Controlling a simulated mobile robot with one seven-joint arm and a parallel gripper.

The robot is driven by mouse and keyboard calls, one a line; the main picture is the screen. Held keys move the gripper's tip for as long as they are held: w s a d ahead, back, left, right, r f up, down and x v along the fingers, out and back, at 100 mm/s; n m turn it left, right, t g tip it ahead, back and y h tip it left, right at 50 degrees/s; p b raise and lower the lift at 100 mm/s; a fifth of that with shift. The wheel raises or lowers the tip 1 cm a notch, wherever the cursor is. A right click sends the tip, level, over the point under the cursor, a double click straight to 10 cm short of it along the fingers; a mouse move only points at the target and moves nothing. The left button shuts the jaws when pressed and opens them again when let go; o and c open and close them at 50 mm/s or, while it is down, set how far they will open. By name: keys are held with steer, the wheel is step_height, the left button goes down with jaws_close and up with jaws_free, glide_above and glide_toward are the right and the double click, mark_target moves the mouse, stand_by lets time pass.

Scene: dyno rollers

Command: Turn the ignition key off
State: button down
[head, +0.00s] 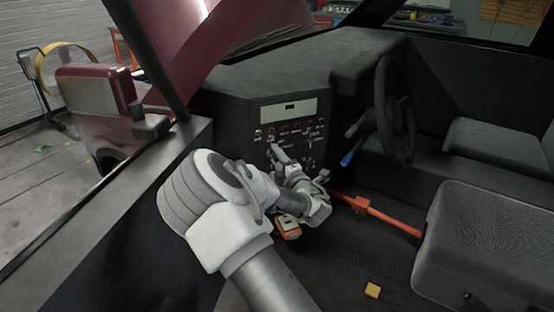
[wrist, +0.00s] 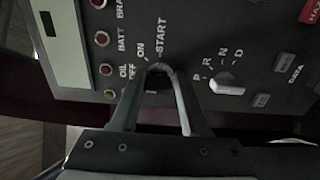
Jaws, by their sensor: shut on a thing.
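The control panel (head: 290,125) stands on the dark dashboard, with a pale display at its top. My gripper (head: 278,152) is at the panel's face in the head view. In the wrist view my gripper (wrist: 158,78) has its fingers on either side of the dark ignition key (wrist: 158,84), shut on it. The key sits beside the printed OFF, ON and START labels. Its exact pointing is hard to tell, since the fingers hide much of it.
Red lamps (wrist: 102,38) line the left side. The steering wheel (head: 394,110) is right of the panel. An orange bar (head: 375,208) crosses the floor.

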steer(key=shift+w+r, duration=0.1)
steer(key=shift+r, duration=0.3)
steer(key=c, duration=0.5)
jaws_free()
steer(key=shift+f, duration=0.1)
steer(key=shift+f, duration=0.1)
steer(key=p+v, duration=0.1)
steer(key=v, duration=1.6)
steer(key=shift+s+d+p, duration=0.15)
steer(key=shift+s+p, duration=0.1)
steer(key=shift+p, duration=0.05)
steer(key=shift+w+d, duration=0.1)
